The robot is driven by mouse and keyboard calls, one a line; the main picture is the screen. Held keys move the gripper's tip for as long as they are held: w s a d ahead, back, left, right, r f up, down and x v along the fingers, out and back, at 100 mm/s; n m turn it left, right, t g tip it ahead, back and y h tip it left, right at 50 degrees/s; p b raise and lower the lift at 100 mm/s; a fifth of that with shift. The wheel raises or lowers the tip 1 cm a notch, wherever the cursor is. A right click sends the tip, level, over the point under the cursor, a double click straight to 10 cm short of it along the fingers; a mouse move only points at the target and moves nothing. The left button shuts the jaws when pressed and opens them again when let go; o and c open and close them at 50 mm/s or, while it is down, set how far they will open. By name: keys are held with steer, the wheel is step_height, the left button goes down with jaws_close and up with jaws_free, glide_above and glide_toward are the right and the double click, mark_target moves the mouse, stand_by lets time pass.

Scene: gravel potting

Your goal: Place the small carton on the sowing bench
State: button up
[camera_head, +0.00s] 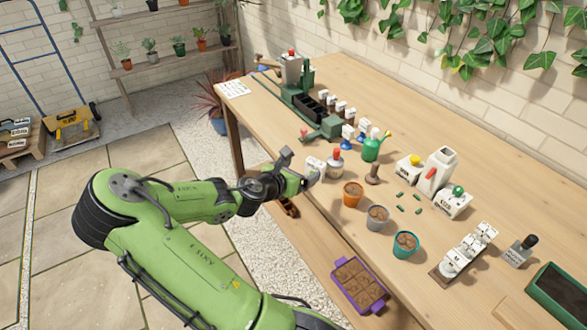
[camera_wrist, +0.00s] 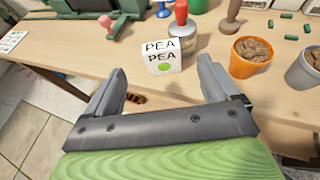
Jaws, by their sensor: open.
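A small white carton (camera_wrist: 162,58) marked PEA, with a green dot, stands upright near the front edge of the wooden bench (camera_head: 312,130). It also shows in the head view (camera_head: 315,166), partly behind my gripper. My gripper (camera_head: 300,165) is open at the bench's front edge. In the wrist view its two fingers (camera_wrist: 160,78) point toward the carton, one on each side, with gaps between them and it. The carton appears to rest on the wood just beyond or level with the fingertips; I cannot tell exactly which.
A red-topped bottle (camera_head: 335,161) stands right behind the carton. An orange pot (camera_head: 352,194), a grey pot (camera_head: 378,216) and a teal pot (camera_head: 405,243) stand to the right. Green equipment (camera_head: 325,128) is behind.

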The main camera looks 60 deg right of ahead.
steer(key=w+a+r+m+t+y, duration=0.15)
steer(key=a+m+y, duration=0.4)
steer(key=a, duration=0.55)
steer(key=w+a+m+t+y, duration=0.2)
steer(key=a+m+y, duration=0.35)
steer(key=a, duration=0.55)
steer(key=s+a+r+m+t+y, duration=0.1)
steer(key=s+a+r+m, duration=0.2)
steer(key=a+r, duration=0.3)
steer(key=s+a+r+m+t+y, duration=0.1)
steer(key=s+a+r+m+t, duration=0.1)
steer(key=s+a+r, duration=0.3)
steer(key=a+r+m, duration=0.1)
steer(key=a, duration=0.3)
steer(key=shift+s+a+r+p, duration=0.15)
steer(key=shift+s+a+p, duration=0.15)
steer(key=shift+s+a, duration=0.1)
